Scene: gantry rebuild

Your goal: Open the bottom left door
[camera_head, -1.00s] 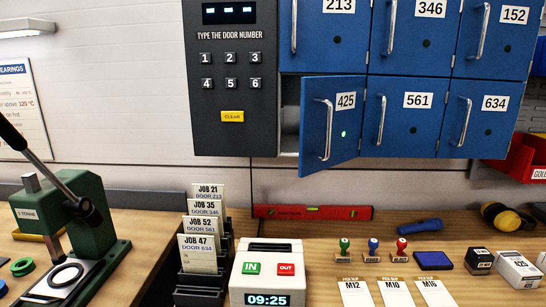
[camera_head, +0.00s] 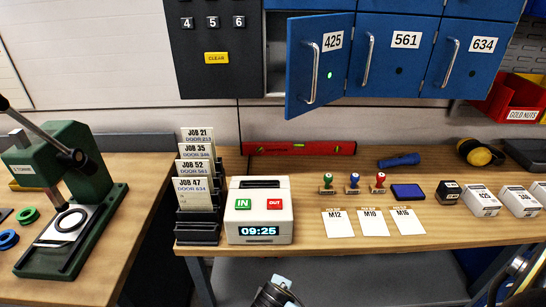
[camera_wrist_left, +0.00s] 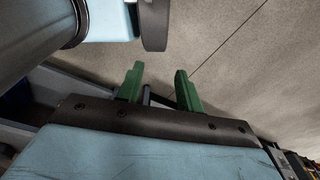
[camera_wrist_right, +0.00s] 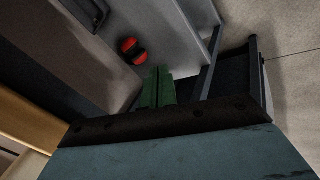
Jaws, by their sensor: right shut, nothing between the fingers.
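Neither gripper shows clearly in the head view, and neither is at the door. In the left wrist view my left gripper (camera_wrist_left: 157,74) has its green fingers apart with nothing between them. In the right wrist view my right gripper (camera_wrist_right: 158,76) has its green fingers together and empty, low among grey panels and a dark frame.
Doors 561 (camera_head: 396,76) and 634 (camera_head: 462,78) are closed beside it. A keypad panel (camera_head: 213,83) is at left.

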